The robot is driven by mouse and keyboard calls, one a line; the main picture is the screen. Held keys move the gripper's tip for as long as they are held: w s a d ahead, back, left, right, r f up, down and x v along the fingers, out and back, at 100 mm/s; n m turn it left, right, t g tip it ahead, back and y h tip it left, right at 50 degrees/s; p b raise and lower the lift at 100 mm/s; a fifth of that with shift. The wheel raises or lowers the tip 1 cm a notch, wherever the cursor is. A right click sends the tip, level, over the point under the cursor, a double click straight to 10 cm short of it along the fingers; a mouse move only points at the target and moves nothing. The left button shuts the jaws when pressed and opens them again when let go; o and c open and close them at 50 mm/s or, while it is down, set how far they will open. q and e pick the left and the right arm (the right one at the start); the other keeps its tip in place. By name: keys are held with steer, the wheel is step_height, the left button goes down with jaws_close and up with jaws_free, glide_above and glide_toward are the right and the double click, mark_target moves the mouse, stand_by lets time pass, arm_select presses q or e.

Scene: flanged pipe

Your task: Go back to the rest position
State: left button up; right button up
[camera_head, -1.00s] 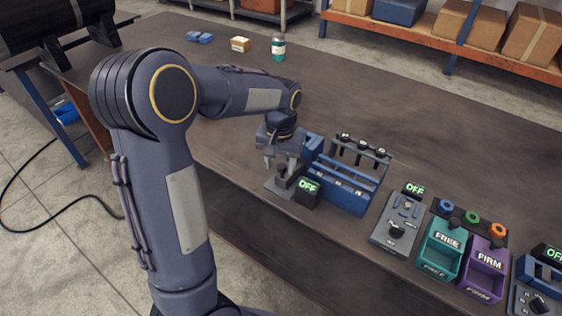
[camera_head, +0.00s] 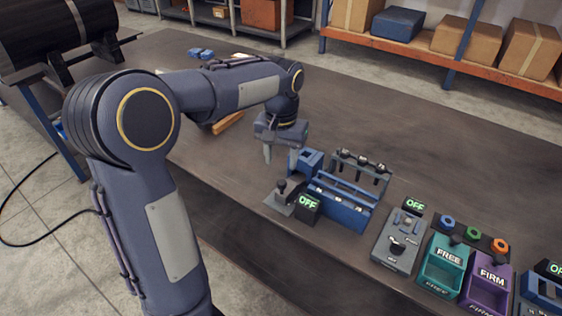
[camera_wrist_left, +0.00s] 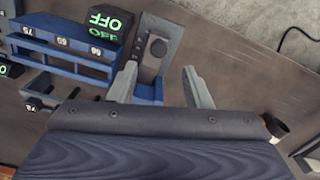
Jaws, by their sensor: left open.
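My left gripper (camera_head: 280,157) hangs from the arm that comes in from the left. Its jaws are open and empty, pointing down above the bench (camera_head: 420,130), a little behind the grey plate with a black knob (camera_head: 281,188). In the left wrist view the two fingers (camera_wrist_left: 160,75) stand apart, with the knob plate (camera_wrist_left: 152,52) showing between them. The small display reading OFF (camera_head: 308,205) stands beside the plate. My right gripper is not in view.
The blue slotted rack (camera_head: 340,203) stands close to the right of the gripper. Further right are a grey control box (camera_head: 396,243), a teal FREE bin (camera_head: 442,267) and a purple FIRM bin (camera_head: 487,285).

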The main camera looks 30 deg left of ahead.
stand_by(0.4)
arm_select(q)
steer(key=s+d+t+h, duration=0.2)
steer(key=s+d, duration=0.1)
steer(key=s, duration=0.8)
steer(key=s+d+f+t+h, duration=0.1)
steer(key=s+d+t, duration=0.2)
steer(key=s, duration=0.8)
steer(key=shift+s+d+m+t+h, duration=0.15)
steer(key=shift+d+m+t+h, duration=0.2)
steer(key=shift+d, duration=0.35)
stand_by(0.8)
